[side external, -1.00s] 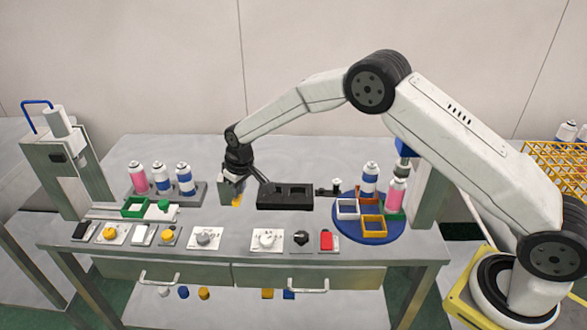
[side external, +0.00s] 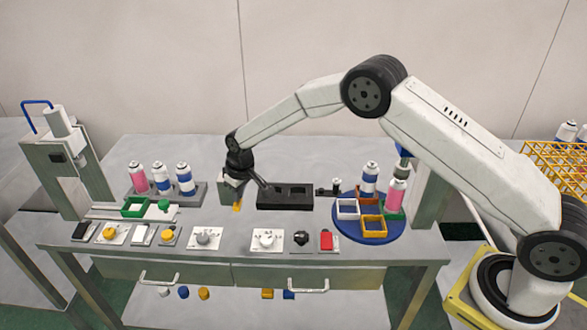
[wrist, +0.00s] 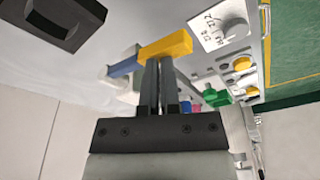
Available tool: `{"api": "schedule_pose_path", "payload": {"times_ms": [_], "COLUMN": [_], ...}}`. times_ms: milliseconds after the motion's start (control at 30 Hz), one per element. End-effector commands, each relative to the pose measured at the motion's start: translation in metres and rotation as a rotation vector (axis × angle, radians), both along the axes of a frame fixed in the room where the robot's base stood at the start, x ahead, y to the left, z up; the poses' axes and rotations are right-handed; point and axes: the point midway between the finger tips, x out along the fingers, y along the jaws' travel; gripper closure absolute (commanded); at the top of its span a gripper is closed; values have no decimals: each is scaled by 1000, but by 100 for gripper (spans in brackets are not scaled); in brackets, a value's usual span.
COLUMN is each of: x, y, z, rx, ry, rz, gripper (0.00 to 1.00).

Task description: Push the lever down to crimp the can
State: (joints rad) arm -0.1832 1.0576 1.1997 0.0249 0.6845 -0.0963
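My gripper (side external: 236,190) is over the table, left of the black block. In the wrist view its two dark fingers (wrist: 160,85) are close together, with their tips at a yellow bar (wrist: 166,47), which looks like the lever's handle. The bar also shows below my gripper in the side view (side external: 237,207). I cannot tell whether the fingers pinch it or only press on it. A blue and whitish part (wrist: 126,67) is beside the bar. A grey block (side external: 225,190) stands behind my gripper; a can being crimped cannot be made out.
Several cans (side external: 161,176) stand in a rack at left. A black block (side external: 284,197) lies right of my gripper. Knobs and switches, including a grey dial (side external: 205,238), line the front edge. A blue turntable (side external: 345,230) with trays and cans is at right.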

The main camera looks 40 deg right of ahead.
Motion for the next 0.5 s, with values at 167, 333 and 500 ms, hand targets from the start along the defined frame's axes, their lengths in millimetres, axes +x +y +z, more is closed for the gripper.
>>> {"api": "schedule_pose_path", "payload": {"times_ms": [167,333,500], "x": [0,0,0], "y": [-1,-1,-1], "z": [-4,-6,-8], "rx": [-1,-1,-1], "ry": [2,2,2], "rz": [0,0,0], "gripper": [100,100,100]}}
